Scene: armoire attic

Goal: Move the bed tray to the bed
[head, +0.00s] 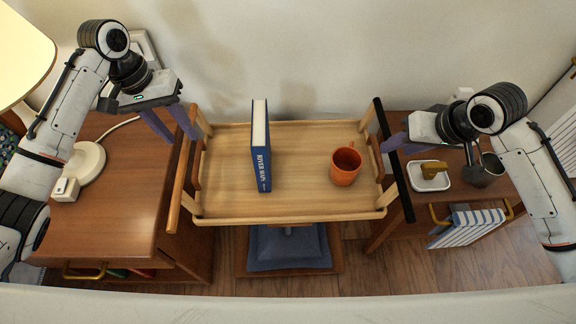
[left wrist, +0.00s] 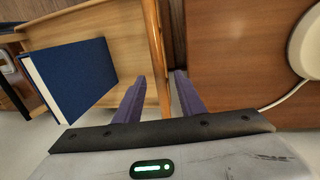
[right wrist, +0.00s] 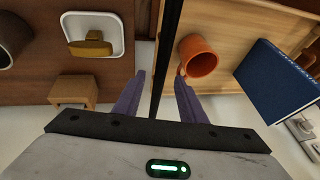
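The wooden bed tray (head: 305,205) spans the gap between two brown cabinets in the head view. A blue book (head: 261,150) stands upright on it, and an orange mug (head: 345,166) stands to the book's right. My left gripper (head: 172,130) is open over the tray's left side rail. In the left wrist view the rail (left wrist: 155,45) runs between its parted fingers. My right gripper (head: 392,142) is open at the dark rail on the tray's right side. In the right wrist view that rail (right wrist: 168,50) passes between its fingers with gaps. No bed is clearly identifiable.
A lamp base (head: 84,162) with a cord stands on the left cabinet (head: 120,215). A white dish (head: 428,176) with a yellow-brown block and a dark grey cup (head: 483,172) are on the right cabinet. A striped cloth (head: 468,225) hangs at its front. A wall is close behind.

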